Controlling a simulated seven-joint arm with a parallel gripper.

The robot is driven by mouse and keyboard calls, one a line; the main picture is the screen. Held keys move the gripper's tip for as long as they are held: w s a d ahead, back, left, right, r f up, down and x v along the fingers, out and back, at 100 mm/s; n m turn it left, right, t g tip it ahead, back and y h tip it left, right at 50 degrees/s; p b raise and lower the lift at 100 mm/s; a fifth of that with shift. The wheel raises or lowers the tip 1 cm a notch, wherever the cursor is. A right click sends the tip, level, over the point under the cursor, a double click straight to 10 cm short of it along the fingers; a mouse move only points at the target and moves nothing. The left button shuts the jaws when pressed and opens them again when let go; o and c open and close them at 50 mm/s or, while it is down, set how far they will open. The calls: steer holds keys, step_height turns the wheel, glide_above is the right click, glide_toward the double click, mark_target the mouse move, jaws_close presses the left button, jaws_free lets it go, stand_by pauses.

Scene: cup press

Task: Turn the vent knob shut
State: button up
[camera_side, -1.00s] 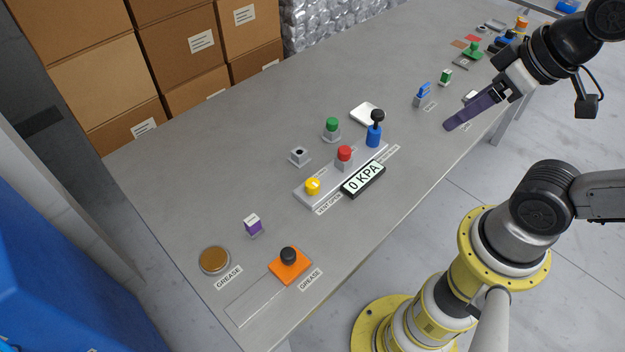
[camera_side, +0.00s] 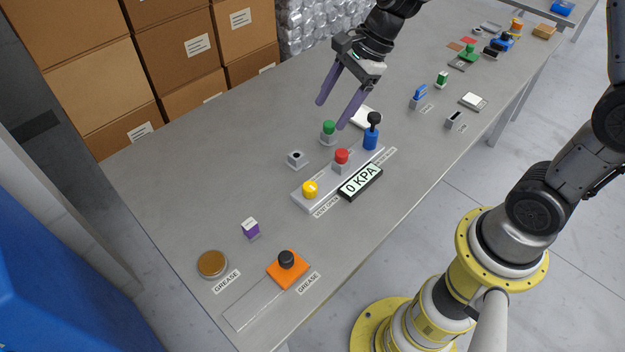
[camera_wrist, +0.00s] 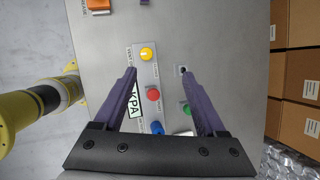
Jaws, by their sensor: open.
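The yellow vent knob (camera_side: 310,189) sits at the near-left end of a grey base plate (camera_side: 302,202), with a VENT OPEN label beside it. In the wrist view the yellow knob (camera_wrist: 147,54) shows beyond the fingertips, between their lines. My gripper (camera_side: 333,114) is open and empty, its two purple fingers pointing down above the table near the green knob, apart from the vent knob. In the wrist view the fingers (camera_wrist: 159,70) are spread wide, with the red knob between them.
A display (camera_side: 360,181) reads 0 KPA.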

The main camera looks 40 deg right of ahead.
steer(key=m+g, duration=0.1)
steer(key=g, duration=0.1)
glide_toward(311, 185)
steer(key=x, duration=0.9)
steer(key=shift+d, duration=0.1)
steer(key=shift+r, duration=0.1)
jaws_close()
